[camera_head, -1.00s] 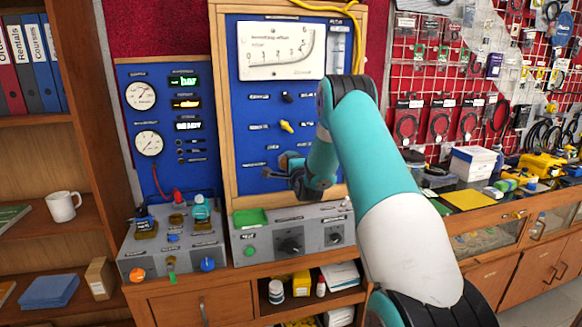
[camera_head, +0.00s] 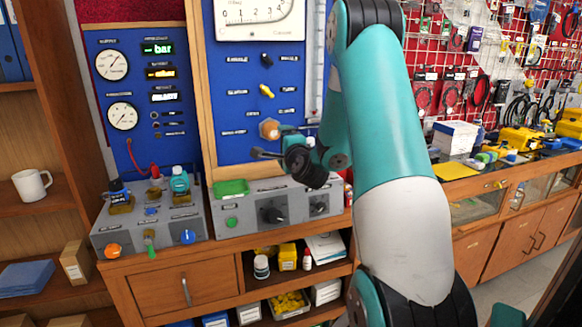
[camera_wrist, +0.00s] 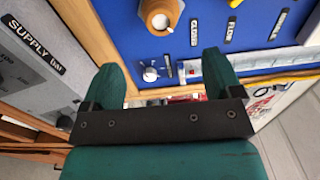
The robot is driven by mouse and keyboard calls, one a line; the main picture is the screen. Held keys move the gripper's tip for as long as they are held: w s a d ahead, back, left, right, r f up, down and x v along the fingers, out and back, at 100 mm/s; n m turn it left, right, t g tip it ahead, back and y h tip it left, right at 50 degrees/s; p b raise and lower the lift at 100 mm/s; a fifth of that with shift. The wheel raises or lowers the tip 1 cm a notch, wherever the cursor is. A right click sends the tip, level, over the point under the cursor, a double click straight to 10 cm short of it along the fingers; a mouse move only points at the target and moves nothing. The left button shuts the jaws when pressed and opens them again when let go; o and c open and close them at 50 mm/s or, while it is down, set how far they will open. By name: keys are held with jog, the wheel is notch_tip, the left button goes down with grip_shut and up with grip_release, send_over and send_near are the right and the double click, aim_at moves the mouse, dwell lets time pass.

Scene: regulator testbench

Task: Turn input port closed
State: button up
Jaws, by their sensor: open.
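The blue panel (camera_head: 231,67) stands upright in a wooden frame. It carries a black knob (camera_head: 267,60), a yellow knob (camera_head: 266,90) and a tan-orange round knob (camera_head: 269,129), in a column. The labels are too small to tell which one is the input port. My gripper (camera_head: 270,144) is open and empty, just below the tan knob in the head view. In the wrist view my gripper (camera_wrist: 165,72) has its fingers spread, with a small white-and-black knob (camera_wrist: 150,74) showing between them. The tan knob (camera_wrist: 158,14) lies beyond, at the top edge. I see no contact.
A grey control box (camera_head: 283,205) with black dials sits below the panel. A second grey box (camera_head: 150,218) with small fittings is to its left. A gauge panel (camera_head: 144,95) stands behind that.

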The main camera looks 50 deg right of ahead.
jog(key=shift+b+v, duration=1.4)
jog(key=shift+v, duration=1.2)
